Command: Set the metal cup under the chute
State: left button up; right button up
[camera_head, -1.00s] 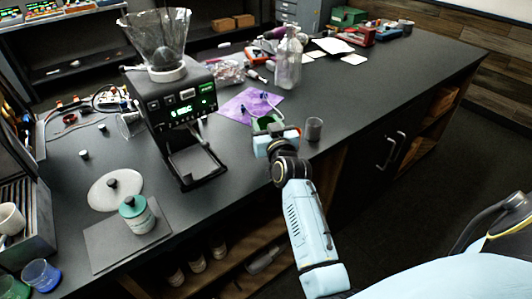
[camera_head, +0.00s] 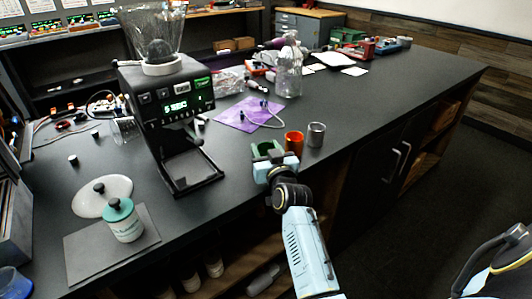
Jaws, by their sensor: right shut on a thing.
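The metal cup (camera_head: 316,134) is a small grey cylinder, upright near the counter's front edge. An orange-red cup (camera_head: 293,142) stands just left of it. The black grinder (camera_head: 178,98) has a clear hopper (camera_head: 155,38) and a green display. Its chute (camera_head: 192,130) is on the front above an empty black base (camera_head: 190,173). My right gripper (camera_head: 268,150) is at the counter edge, left of the orange-red cup and apart from the metal cup. It is shut with a small green piece at its jaws; the hold is too small to see clearly. My left gripper is not in view.
A green-lidded jar (camera_head: 124,222) stands on a grey mat (camera_head: 82,250) at the lower left. The counter at right is clear.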

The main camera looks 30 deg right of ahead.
jog(key=shift+f, duration=0.1)
jog(key=o, duration=1.1)
jog(key=shift+f, duration=0.1)
